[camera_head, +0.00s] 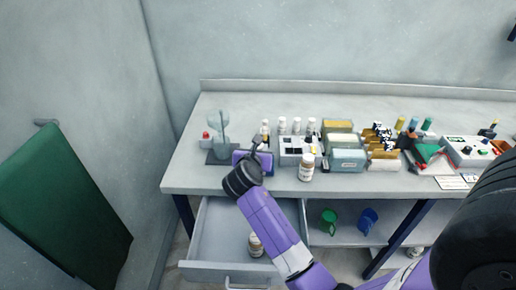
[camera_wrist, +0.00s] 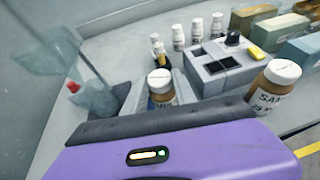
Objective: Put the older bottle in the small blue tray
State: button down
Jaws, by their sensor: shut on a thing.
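My gripper is shut on this bottle. In the head view my gripper (camera_head: 262,145) is over the bench's left part, and it largely hides the held bottle.
A grey block with dark wells (camera_wrist: 218,66) stands beyond the held bottle, with several small white bottles (camera_head: 282,125) behind it. A stand with a pale blue piece (camera_head: 221,125) is at left. Below, an open drawer (camera_head: 213,240) holds another bottle (camera_head: 255,244).

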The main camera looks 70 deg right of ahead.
jog(key=c, duration=1)
grip_release()
jog(key=shift+r, duration=0.15)
jog(key=v, duration=1.2)
jog(key=s+a+f+m+t+y, duration=0.2)
jog(key=a+f, duration=0.1)
jog(key=a, duration=0.3)
jog(key=s+a+f+m+t+y, duration=0.2)
jog(key=a+f+t+y, duration=0.1)
jog(key=a, duration=0.4)
jog(key=s+a+f+m+t+y, duration=0.2)
jog(key=a+f+y, duration=0.1)
jog(key=a, duration=0.4)
jog(key=shift+a+f+m+t+b, duration=0.25)
jog(key=shift+f+m+t+b, duration=0.05)
jog(key=shift+f, duration=0.5)
jog(key=s+a+r+m+t+y, duration=0.1)
jog(key=s+a+r+m+y, duration=0.1)
jog(key=s+a+r+m, duration=0.3)
jog(key=s+a+r+m+t+y, duration=0.2)
jog(key=s+a+r+m, duration=0.3)
jog(key=s+m, duration=0.4)
jog(key=shift+s+t+y, duration=0.3)
jog(key=shift+s+y, duration=0.05)
jog(key=shift+y, duration=0.25)
